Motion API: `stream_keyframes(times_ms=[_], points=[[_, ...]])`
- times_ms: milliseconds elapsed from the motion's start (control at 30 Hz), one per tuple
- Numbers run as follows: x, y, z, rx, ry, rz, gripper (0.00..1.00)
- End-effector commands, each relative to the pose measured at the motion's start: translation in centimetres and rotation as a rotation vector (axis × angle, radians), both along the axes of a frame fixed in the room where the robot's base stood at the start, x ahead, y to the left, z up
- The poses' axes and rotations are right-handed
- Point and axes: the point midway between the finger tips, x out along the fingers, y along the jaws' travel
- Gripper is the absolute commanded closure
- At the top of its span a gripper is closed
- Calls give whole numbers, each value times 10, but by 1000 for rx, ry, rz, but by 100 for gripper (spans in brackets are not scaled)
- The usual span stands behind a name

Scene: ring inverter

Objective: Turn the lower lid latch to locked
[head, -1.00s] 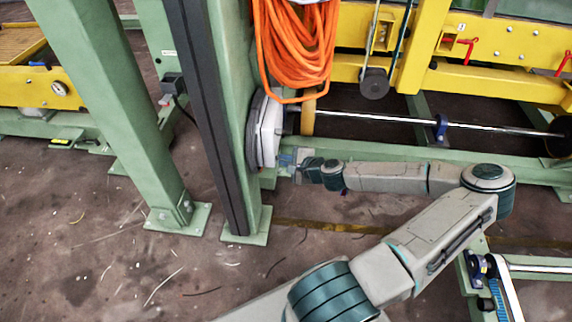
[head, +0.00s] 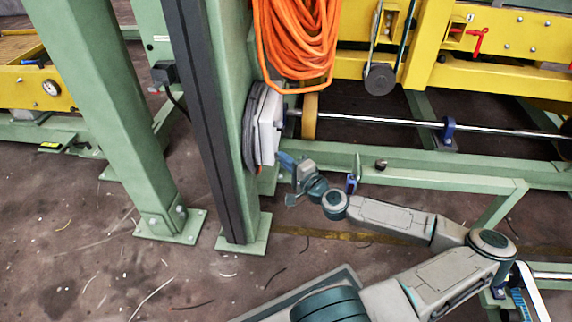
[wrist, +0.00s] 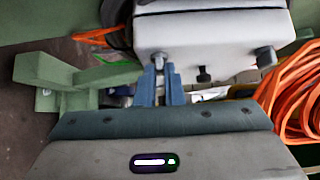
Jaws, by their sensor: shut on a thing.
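The white box with the lid (head: 266,128) is fixed to the side of the green post; it also shows in the wrist view (wrist: 210,38). The lower lid latch (wrist: 158,61) is a small grey knob at the left of the box's near edge in the wrist view. My gripper (wrist: 160,74) has its two blue fingers on either side of this latch and is shut on it. In the head view my gripper (head: 286,160) is at the box's lower right edge, and the latch is too small to make out. The latch's exact turn angle cannot be told.
A coiled orange hose (head: 295,45) hangs just above the box. A green beam (head: 430,175) and a metal shaft (head: 385,121) run to the right.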

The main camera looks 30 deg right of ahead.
Motion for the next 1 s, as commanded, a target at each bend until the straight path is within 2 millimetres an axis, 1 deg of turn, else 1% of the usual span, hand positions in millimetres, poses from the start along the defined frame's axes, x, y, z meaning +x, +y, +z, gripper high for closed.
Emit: stream_keyframes(times_ms=[467, 500, 567, 867, 1000], points=[[1, -1, 1, -9, -14, -2, 100], [1, -1, 1, -9, -14, -2, 86], [1, -1, 1, -9, -14, -2, 70], [0, -1, 0, -7, -12, -1, 70], [-8, -3, 1, -6, -11, -3, 70]])
